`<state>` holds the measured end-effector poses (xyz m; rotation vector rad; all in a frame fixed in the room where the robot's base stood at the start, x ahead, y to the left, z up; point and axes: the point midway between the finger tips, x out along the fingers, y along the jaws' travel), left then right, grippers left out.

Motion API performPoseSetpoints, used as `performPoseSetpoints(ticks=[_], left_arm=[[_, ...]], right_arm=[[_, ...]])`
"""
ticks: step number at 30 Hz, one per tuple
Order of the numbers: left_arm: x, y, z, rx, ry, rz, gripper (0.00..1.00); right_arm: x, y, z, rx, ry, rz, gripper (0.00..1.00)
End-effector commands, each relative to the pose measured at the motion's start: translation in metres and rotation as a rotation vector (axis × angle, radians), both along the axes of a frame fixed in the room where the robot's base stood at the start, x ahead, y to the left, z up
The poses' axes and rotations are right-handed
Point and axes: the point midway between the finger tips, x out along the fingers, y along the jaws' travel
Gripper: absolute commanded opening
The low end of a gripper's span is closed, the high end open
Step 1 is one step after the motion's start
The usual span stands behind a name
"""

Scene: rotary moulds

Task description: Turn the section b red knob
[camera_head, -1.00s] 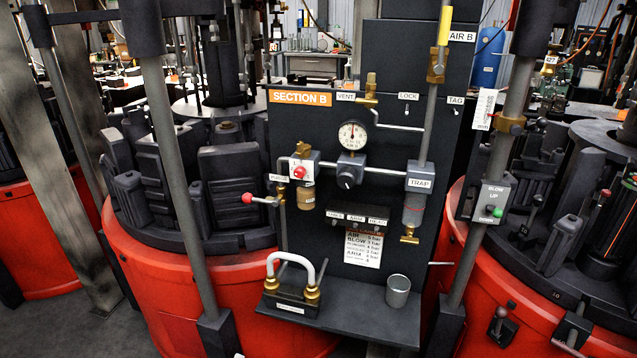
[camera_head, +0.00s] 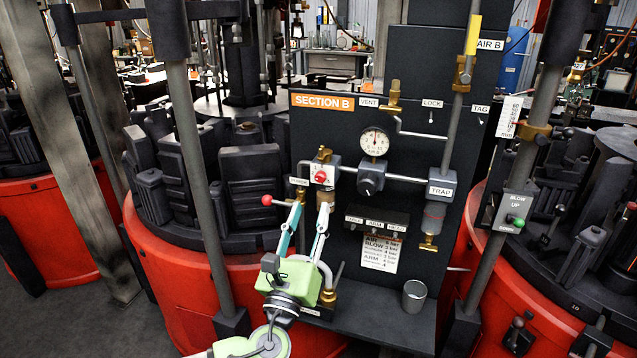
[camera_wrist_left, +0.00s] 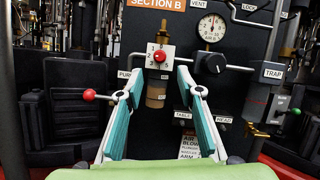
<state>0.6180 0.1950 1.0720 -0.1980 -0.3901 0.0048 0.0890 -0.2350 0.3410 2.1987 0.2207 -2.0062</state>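The red knob (camera_head: 321,175) sits on a white numbered plate on the dark Section B panel (camera_head: 455,130). In the left wrist view the red knob (camera_wrist_left: 160,56) shows unobstructed, just above the gap between my fingertips. My left gripper (camera_head: 311,203), green with teal fingers, reaches up in front of the panel from below. Its fingers are spread apart with nothing between them in the left wrist view (camera_wrist_left: 160,80). In the head view the fingertips appear just below the knob; the exact distance to the panel cannot be told. My right gripper is not in view.
A red-ball purge lever (camera_head: 267,200) sticks out left of the knob, close to a finger. A gauge (camera_head: 375,141) and black dial (camera_head: 371,180) are to the right. Below is a shelf (camera_head: 385,325) with a metal cup (camera_head: 414,296). Red machine drums flank the panel.

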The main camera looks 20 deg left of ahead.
Motion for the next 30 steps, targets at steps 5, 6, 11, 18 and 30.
performPoseSetpoints(ticks=[5,6,11,18,30], left_arm=[[0.036,0.002,0.018,0.0,-0.003,0.001,0.34],[0.042,0.002,0.02,-0.001,-0.001,0.002,0.34],[0.061,0.003,0.026,-0.001,0.001,0.0,0.34],[0.071,0.004,0.028,-0.002,0.002,0.0,0.34],[0.071,0.004,0.028,-0.002,0.002,0.0,0.0]], right_arm=[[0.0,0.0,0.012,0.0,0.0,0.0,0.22],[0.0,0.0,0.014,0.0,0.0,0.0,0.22],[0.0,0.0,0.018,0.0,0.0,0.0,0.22],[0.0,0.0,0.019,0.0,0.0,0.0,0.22],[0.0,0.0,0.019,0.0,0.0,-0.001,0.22]])
